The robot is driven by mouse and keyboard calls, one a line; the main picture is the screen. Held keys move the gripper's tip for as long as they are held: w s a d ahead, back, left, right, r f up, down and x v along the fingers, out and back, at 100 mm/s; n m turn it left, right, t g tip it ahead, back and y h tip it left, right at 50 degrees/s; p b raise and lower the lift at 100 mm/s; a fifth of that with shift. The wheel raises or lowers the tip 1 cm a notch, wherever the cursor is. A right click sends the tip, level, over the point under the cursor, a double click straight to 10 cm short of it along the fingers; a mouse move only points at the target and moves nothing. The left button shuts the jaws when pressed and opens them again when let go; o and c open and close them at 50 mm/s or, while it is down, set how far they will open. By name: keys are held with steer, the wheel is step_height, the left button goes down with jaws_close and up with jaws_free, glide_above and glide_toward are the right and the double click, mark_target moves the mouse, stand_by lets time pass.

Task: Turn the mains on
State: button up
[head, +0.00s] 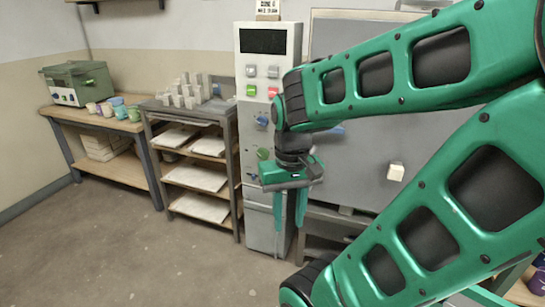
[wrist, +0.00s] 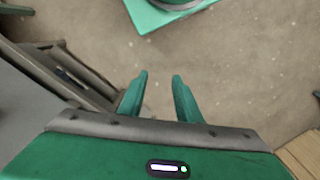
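A tall pale-grey control cabinet (head: 243,140) stands against the wall in the head view. It has a dark display (head: 263,41), two grey switches, a green button (head: 251,90) and a red button (head: 273,92). Lower down are a blue knob (head: 262,121) and a green knob (head: 263,154). I cannot tell which control is the mains; my arm and gripper hide part of the cabinet front. My gripper (head: 290,212) hangs pointing down in front of the cabinet's lower part. Its fingers are apart with nothing between them; the wrist view also shows the empty gap (wrist: 159,80).
A grey shelf rack (head: 147,135) with pale slabs and blocks stands left of the cabinet. A wooden bench (head: 60,112) with a green machine (head: 78,83) and several cups is further left. A large grey panel (head: 350,50) stands right. The floor (head: 130,260) is clear.

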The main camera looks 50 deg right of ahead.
mark_target(262, 156)
steer(key=shift+w+a, duration=0.15)
steer(key=shift+a, duration=0.1)
steer(key=o, duration=1)
steer(key=shift+d+r, duration=0.2)
steer(key=shift+d, duration=0.3)
steer(key=shift+o, duration=0.2)
steer(key=w+d+f+n+g+h, duration=0.1)
steer(key=w+d+f+n+h, duration=0.35)
steer(key=w+d, duration=0.8)
steer(key=w+d+f+n+h, duration=0.2)
steer(key=w+d+f+h, duration=0.5)
steer(key=w+d, duration=0.6)
steer(key=w+d+f+n+t+h, duration=0.1)
steer(key=w+f+n+t+h, duration=0.25)
steer(key=w+n, duration=0.4)
steer(key=w+f+n+t+h, duration=0.2)
steer(key=w+f+n+t, duration=0.3)
steer(key=w, duration=0.4)
steer(key=shift+n, duration=0.5)
steer(key=x, duration=1.1)
steer(key=shift+w+r, duration=0.1)
steer(key=shift+c, duration=0.6)
